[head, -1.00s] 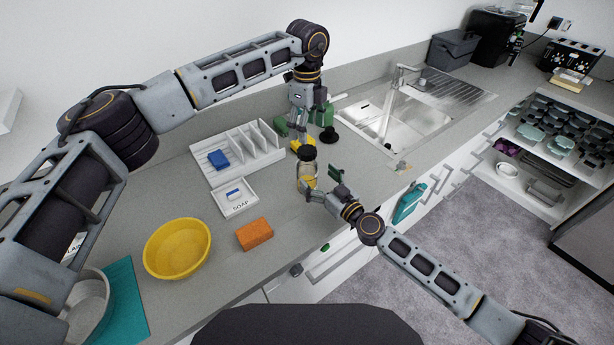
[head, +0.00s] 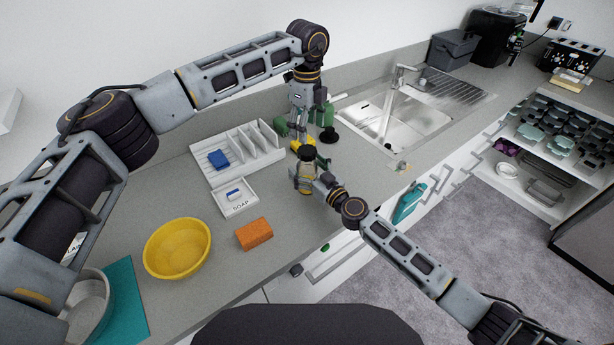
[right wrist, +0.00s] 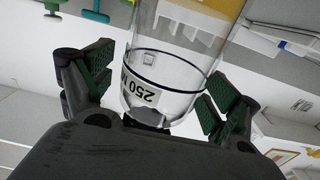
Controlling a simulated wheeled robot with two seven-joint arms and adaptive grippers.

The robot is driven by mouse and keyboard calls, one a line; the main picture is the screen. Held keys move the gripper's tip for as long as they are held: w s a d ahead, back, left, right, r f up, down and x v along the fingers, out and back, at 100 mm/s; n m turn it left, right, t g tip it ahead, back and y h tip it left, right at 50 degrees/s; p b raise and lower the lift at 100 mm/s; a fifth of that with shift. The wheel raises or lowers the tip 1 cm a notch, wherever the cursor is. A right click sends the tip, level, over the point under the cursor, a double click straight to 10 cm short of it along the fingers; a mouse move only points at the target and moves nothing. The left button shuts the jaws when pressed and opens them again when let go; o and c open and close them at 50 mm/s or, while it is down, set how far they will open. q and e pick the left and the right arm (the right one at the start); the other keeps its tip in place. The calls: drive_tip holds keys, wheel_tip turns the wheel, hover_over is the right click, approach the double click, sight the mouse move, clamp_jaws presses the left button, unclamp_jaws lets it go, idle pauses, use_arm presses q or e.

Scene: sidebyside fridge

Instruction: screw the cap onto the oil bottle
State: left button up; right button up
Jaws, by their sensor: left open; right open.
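The oil bottle (head: 304,182), clear with yellow contents, stands on the counter in the head view. A dark cap-like piece (head: 306,153) shows at its top; I cannot tell how it is seated. In the right wrist view the bottle (right wrist: 165,85) is between the spread fingers of my right gripper (right wrist: 160,92), with gaps on both sides. My right gripper (head: 315,180) is open around the bottle's side in the head view. My left gripper (head: 301,128) points down, above and behind the bottle top; its fingertips are partly hidden.
A yellow object (head: 300,143) lies behind the bottle. A black-based item (head: 329,135) stands close behind. The sink (head: 400,115) is at right.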

sight(307, 150)
drive_tip(key=shift+c, duration=0.5)
clamp_jaws()
use_arm(q)
drive_tip(key=shift+f, duration=0.2)
idle(0.5)
drive_tip(key=shift+f, duration=3.85)
drive_tip(key=c, duration=1)
drive_tip(key=shift+c, duration=0.2)
